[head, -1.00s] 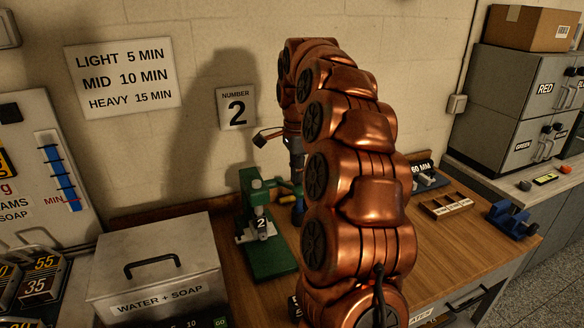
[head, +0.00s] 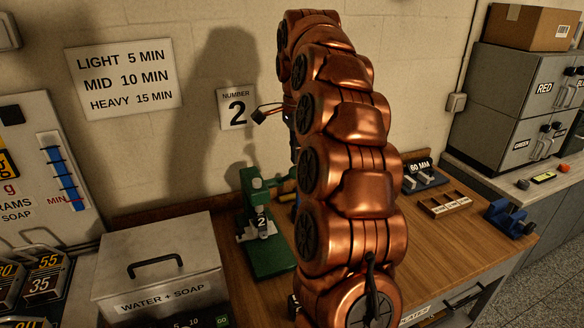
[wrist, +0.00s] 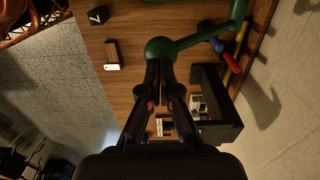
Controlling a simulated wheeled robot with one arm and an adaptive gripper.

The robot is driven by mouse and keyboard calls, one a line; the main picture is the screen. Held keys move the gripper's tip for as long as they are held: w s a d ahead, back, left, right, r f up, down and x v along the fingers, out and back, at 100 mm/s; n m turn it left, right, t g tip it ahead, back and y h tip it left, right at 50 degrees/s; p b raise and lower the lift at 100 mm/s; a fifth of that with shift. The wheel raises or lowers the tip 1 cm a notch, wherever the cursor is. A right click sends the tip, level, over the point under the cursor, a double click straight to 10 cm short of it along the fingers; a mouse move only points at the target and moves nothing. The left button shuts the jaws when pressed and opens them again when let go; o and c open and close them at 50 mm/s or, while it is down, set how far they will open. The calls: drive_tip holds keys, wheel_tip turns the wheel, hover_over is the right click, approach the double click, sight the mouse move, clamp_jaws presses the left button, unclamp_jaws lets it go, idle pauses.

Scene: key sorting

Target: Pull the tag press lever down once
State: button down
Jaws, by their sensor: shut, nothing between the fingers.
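The green tag press (head: 268,255) stands on the wooden bench in the head view, left of my arm, with a tag marked 2 at its front. Its lever shows in the wrist view as a green bar (wrist: 205,38) ending in a round green knob (wrist: 160,49). My gripper (wrist: 160,72) is shut and empty, with its fingertips right at the knob in the picture. I cannot tell whether they touch it. In the head view my arm hides the gripper and the lever knob.
A metal box labelled WATER + SOAP (head: 160,262) stands left of the press. A small wooden tray (head: 446,205) and a blue vise-like tool (head: 510,217) lie to the right. The wrist view shows red and blue handles (wrist: 228,58) beside the lever. The wall is close behind.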

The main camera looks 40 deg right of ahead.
drive_tip(key=shift+r+p, duration=0.55)
drive_tip(key=shift+r, duration=1.05)
drive_tip(key=shift+a, duration=0.2)
drive_tip(key=s+a+f+n, duration=0.2)
drive_tip(key=s+a+n, duration=0.35)
drive_tip(key=a, duration=0.25)
drive_tip(key=s+a+f+n, duration=0.2)
drive_tip(key=s+a+n, duration=0.35)
drive_tip(key=a, duration=0.25)
drive_tip(key=s+a+f+n, duration=0.2)
drive_tip(key=s+f+n, duration=0.1)
drive_tip(key=s, duration=0.4)
drive_tip(key=s+a+f+n+g, duration=0.1)
drive_tip(key=s+a+f+n, duration=0.2)
drive_tip(key=s, duration=0.4)
drive_tip(key=s+a+f+n, duration=0.3)
drive_tip(key=s+f+n, duration=0.1)
drive_tip(key=s, duration=0.3)
drive_tip(key=shift+s+a+f+g, duration=0.2)
drive_tip(key=shift+f+g, duration=0.2)
drive_tip(key=shift+f, duration=0.35)
